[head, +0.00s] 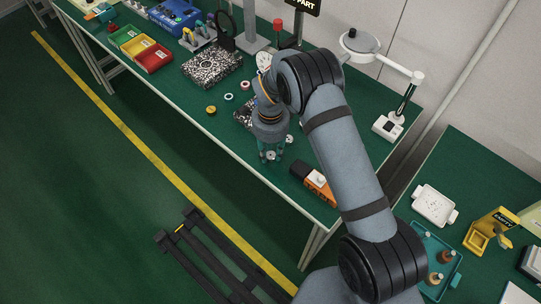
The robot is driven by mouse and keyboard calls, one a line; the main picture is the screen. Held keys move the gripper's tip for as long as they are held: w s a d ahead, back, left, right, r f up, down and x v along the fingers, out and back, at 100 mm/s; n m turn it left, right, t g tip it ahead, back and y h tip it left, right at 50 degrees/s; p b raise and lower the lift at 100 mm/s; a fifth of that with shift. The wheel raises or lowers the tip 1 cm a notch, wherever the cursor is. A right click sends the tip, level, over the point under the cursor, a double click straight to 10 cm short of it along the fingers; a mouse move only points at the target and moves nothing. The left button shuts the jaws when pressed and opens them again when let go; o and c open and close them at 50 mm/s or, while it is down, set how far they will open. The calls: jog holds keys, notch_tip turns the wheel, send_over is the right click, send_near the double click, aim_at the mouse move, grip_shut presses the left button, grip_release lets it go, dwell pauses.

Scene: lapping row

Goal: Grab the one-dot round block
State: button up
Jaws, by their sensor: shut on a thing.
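Another pale round piece (289,138) shows just right of the gripper.
A speckled black-and-white plate (211,68) lies behind the round pieces. An orange-and-black box (318,184) is close to the right of the gripper. Red (152,57) and green bins (127,36) stand farther left. The bench's front left stretch is clear.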

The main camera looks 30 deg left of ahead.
grip_shut()
